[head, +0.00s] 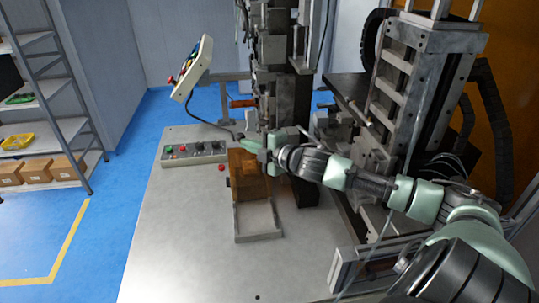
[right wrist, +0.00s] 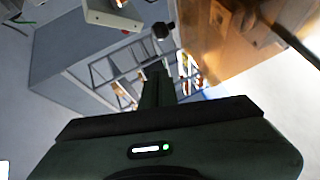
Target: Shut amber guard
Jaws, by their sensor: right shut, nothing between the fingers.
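The amber guard (head: 247,182) is a see-through amber panel on the machine table. It stands raised, roughly upright, at the back end of a pale open frame (head: 258,236). My right gripper (head: 250,146) is shut and empty at the guard's upper edge; whether it touches the guard I cannot tell. In the right wrist view the shut fingers (right wrist: 158,86) point away from the camera, with the amber guard (right wrist: 232,45) to their upper right. Part of the guard's top is hidden by my gripper. My left gripper is out of view.
A button box (head: 195,151) lies left of the guard, and a tilted control panel (head: 192,67) stands behind it. The dark winder column (head: 272,80) rises just behind the guard. The table (head: 185,240) is clear at front and left.

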